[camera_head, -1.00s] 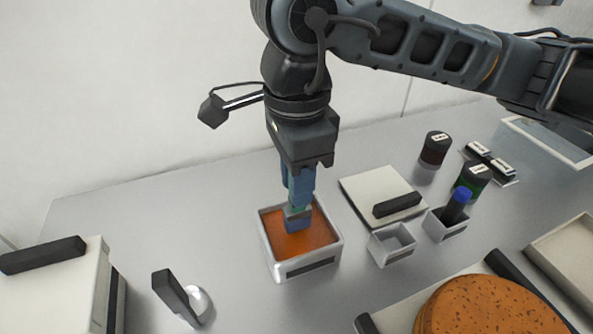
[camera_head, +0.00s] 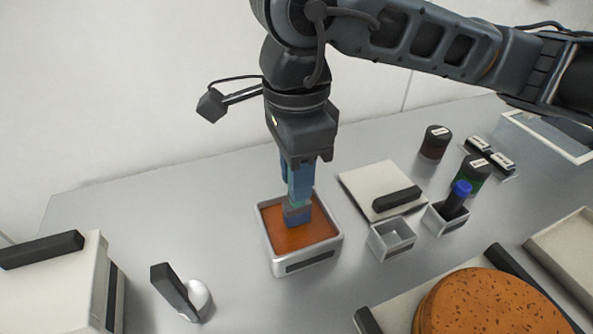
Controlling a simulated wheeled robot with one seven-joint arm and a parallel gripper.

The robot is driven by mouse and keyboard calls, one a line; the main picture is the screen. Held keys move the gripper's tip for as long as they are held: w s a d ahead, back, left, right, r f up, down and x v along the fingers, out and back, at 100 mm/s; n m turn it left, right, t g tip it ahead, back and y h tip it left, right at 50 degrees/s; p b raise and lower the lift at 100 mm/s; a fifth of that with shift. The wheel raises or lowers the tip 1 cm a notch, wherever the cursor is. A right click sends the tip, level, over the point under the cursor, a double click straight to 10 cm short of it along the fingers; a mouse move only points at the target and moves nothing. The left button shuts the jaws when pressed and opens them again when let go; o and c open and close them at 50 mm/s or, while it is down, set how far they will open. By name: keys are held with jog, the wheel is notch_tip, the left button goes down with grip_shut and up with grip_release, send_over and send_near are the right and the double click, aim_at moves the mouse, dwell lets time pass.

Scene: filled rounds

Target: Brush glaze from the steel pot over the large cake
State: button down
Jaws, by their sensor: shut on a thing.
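The steel pot (camera_head: 307,260) is a square, open container of orange-brown glaze (camera_head: 283,229) on the grey table. My gripper (camera_head: 298,186) is above the pot, pointing down and shut on a brush (camera_head: 299,217). The brush's lower end is over or in the glaze; I cannot tell how deep it reaches. The large cake (camera_head: 490,306) is round and orange-brown with dark specks. It sits on a pale board at the lower right, partly cut off by the frame edge. My gripper is well to the left of the cake.
A small empty box (camera_head: 392,240) and a box holding a blue-topped tool (camera_head: 446,220) stand right of the pot. A pale lidded slab (camera_head: 381,189) lies behind them. Dark jars (camera_head: 435,143) stand farther back. A dark-handled item (camera_head: 181,292) is at front left, beside a white box (camera_head: 52,285).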

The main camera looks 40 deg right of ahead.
jog(key=shift+f+b, duration=0.5)
jog(key=shift+b, duration=0.6)
dwell(2.8)
jog(key=shift+r+p, duration=1.05)
jog(key=shift+r, duration=2.6)
